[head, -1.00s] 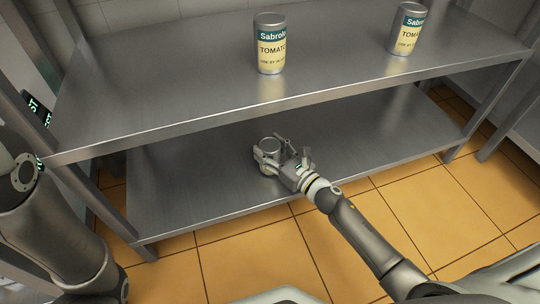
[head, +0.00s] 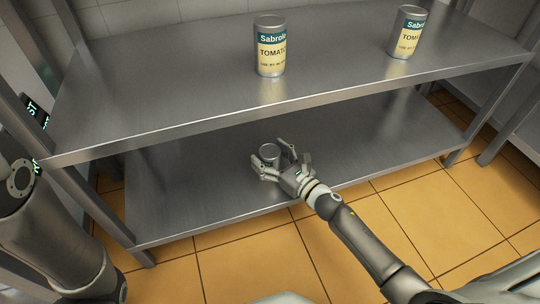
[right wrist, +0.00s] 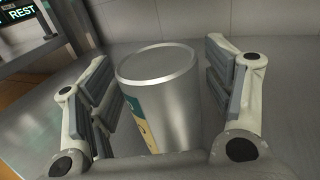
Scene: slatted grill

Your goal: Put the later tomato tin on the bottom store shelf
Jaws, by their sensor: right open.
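A silver tomato tin (head: 269,152) stands on the bottom shelf (head: 190,188), between the fingers of my right gripper (head: 273,160). In the right wrist view the tin (right wrist: 160,95) shows its bare metal side and a strip of its green and yellow label; its base is hidden. The right gripper (right wrist: 163,100) is open around the tin, with a gap to the finger pads on each side. Two more tomato tins stand upright on the upper shelf, one near the middle (head: 270,48) and one at the right (head: 407,35). My left gripper is out of view.
The upper shelf (head: 160,95) overhangs the back of the bottom shelf. Metal legs (head: 100,215) stand at the shelf corners. The bottom shelf is clear to both sides of the held-around tin. Orange floor tiles (head: 235,250) lie in front.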

